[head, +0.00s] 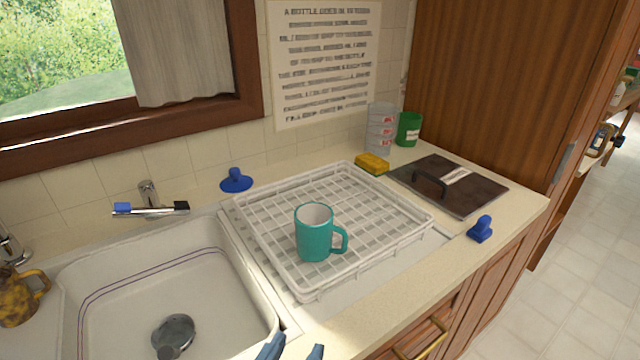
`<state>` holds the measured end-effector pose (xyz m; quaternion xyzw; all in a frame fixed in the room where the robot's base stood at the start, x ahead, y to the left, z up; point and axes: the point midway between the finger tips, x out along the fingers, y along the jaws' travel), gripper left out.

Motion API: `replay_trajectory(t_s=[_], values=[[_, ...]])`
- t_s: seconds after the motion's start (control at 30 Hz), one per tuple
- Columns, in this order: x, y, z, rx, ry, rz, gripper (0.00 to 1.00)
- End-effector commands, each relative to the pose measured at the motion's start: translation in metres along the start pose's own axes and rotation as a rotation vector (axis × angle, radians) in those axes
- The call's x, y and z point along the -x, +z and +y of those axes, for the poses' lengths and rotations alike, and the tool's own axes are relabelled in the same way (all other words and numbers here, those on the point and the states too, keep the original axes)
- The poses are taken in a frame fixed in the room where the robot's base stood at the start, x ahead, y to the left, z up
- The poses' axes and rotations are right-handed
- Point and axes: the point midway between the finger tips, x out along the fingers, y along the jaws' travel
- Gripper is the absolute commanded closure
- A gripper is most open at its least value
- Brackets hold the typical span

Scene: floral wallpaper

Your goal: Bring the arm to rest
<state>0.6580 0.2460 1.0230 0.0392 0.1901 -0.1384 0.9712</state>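My gripper (294,350) shows only at the bottom edge of the head view, as two blue fingertips with a gap between them. It looks open, and nothing shows between the tips. The rest of my arm is out of view. The fingertips appear in front of the counter edge near the right corner of the sink, apart from the teal mug (313,238). The mug stands upright in the white dish rack (262,232), its handle to the right.
The white sink (230,300) is at left, with a tap (150,205) behind it and a mottled yellow-brown mug (18,300) at its left. Blue plugs (236,181) (480,230), a yellow sponge (371,164), a dark lidded panel (470,190) and a green cup (408,129) surround the rack. Floor is clear at right.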

Motion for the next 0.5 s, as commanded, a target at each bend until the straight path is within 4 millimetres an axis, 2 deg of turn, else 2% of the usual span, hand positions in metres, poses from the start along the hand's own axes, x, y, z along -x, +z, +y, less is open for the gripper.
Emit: replay_trajectory(t_s=[0.27,0.5], values=[[-0.020,-0.014,-0.020,-0.086,0.032,0.007,0.64],[-0.042,-0.035,-0.049,-0.230,0.082,0.033,0.64]])
